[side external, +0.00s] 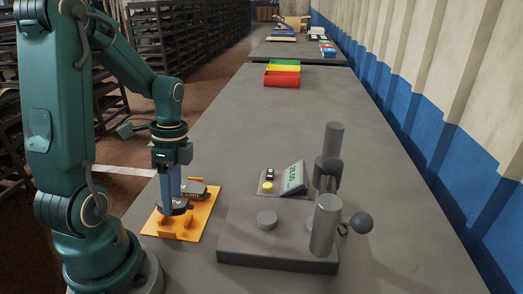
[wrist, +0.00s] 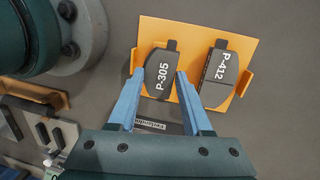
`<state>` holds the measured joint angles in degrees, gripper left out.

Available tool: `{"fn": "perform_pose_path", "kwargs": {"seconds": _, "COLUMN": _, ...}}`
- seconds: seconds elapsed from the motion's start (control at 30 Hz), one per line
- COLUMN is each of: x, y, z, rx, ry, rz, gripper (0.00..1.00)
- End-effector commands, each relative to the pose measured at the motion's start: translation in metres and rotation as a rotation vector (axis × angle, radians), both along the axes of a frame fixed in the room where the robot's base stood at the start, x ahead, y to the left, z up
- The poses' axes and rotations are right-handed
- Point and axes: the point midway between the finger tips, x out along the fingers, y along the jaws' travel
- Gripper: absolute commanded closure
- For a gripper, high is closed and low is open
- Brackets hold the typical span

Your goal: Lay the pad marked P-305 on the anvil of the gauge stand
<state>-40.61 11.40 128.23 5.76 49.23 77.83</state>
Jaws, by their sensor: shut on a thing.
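The pad marked P-305 (wrist: 160,74) is dark with white lettering and a small tab, and lies over the left part of the orange tray (wrist: 208,26). My gripper (wrist: 160,76) has its two blue fingers on either side of this pad, shut on it. In the side view my gripper (side external: 171,203) points down at the tray (side external: 152,226); I cannot tell whether the pad (side external: 178,210) still touches it. The gauge stand (side external: 290,243) stands to the right on the bench. Its anvil, a round grey disc (side external: 266,220), is bare.
A second pad, marked P-412 (wrist: 219,68), lies in the tray beside the gripper. Coloured bins (side external: 282,80) stand farther back. The bench between is clear.

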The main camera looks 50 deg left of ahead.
Motion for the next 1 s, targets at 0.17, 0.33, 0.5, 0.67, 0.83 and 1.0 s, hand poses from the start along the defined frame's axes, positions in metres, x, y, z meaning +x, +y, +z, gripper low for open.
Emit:
{"fn": "perform_pose_path", "kwargs": {"seconds": 0.17, "x": 0.001, "y": 0.001, "z": 0.035, "rx": 0.006, "ry": -0.007, "rz": 0.001, "gripper": 1.0}}
{"fn": "perform_pose_path", "kwargs": {"seconds": 0.33, "x": 0.001, "y": 0.001, "z": 0.06, "rx": 0.004, "ry": -0.005, "rz": 0.0, "gripper": 1.0}}
{"fn": "perform_pose_path", "kwargs": {"seconds": 0.5, "x": 0.0, "y": 0.0, "z": 0.073, "rx": -0.004, "ry": -0.001, "rz": -0.027, "gripper": 1.0}}
{"fn": "perform_pose_path", "kwargs": {"seconds": 0.67, "x": 0.007, "y": 0.007, "z": 0.082, "rx": -0.001, "ry": -0.02, "rz": -0.154, "gripper": 1.0}}
{"fn": "perform_pose_path", "kwargs": {"seconds": 0.83, "x": 0.042, "y": 0.001, "z": 0.089, "rx": 0.005, "ry": -0.041, "rz": -0.492, "gripper": 1.0}}
{"fn": "perform_pose_path", "kwargs": {"seconds": 1.0, "x": 0.081, "y": -0.023, "z": 0.094, "rx": 0.01, "ry": -0.052, "rz": -0.838, "gripper": 1.0}}
